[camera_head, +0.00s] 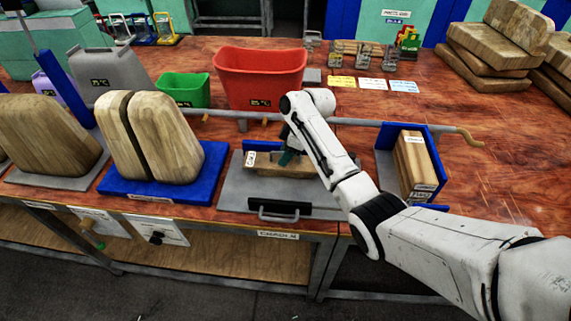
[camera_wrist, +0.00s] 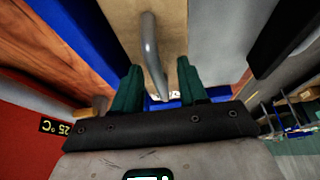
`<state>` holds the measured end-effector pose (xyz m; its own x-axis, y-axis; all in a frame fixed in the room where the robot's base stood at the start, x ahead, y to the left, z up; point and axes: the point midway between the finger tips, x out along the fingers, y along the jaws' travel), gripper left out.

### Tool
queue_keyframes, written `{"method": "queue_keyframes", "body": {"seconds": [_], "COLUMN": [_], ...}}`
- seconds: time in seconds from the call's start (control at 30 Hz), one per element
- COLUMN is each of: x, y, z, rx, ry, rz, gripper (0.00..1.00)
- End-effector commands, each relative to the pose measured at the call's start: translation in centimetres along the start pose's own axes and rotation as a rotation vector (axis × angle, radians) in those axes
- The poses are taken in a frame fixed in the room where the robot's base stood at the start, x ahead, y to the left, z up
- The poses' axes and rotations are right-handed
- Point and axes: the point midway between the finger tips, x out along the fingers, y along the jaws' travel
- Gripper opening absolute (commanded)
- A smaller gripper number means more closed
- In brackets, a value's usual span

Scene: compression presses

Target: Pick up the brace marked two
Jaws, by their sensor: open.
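A wooden block (camera_head: 265,169) lies in the grey press (camera_head: 236,190) with a blue end plate, at the middle front of the table. A small white label (camera_head: 250,158) is at its left end; I cannot read its mark for sure. My gripper (camera_head: 287,157) is over this block, partly hidden by my arm. In the wrist view my gripper (camera_wrist: 158,82) is open, with its green fingers on either side of a grey curved handle (camera_wrist: 150,45) on the wooden block (camera_wrist: 125,22). I cannot tell whether the fingers touch the handle.
A second wooden block (camera_head: 410,160) stands in a blue holder at right. A red bin (camera_head: 258,78) and green bin (camera_head: 183,89) stand behind. Wooden slabs on a blue base (camera_head: 140,188) stand at left. A long metal bar (camera_head: 365,122) crosses behind my gripper. The right tabletop is clear.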

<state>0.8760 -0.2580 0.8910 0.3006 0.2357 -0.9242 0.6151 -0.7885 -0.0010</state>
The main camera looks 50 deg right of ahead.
Motion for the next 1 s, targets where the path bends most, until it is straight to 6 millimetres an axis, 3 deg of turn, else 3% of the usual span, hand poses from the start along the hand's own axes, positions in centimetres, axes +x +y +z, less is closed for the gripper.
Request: {"method": "queue_keyframes", "body": {"seconds": [0.23, 0.67, 1.0], "x": [0.08, 0.05, 0.04], "y": [0.02, 0.03, 0.03], "z": [-0.02, -0.01, -0.01], "rx": [-0.001, 0.000, 0.000], "ry": [0.001, 0.000, 0.000], "rz": [0.001, 0.001, 0.001], "gripper": [0.41, 0.00, 0.00]}}
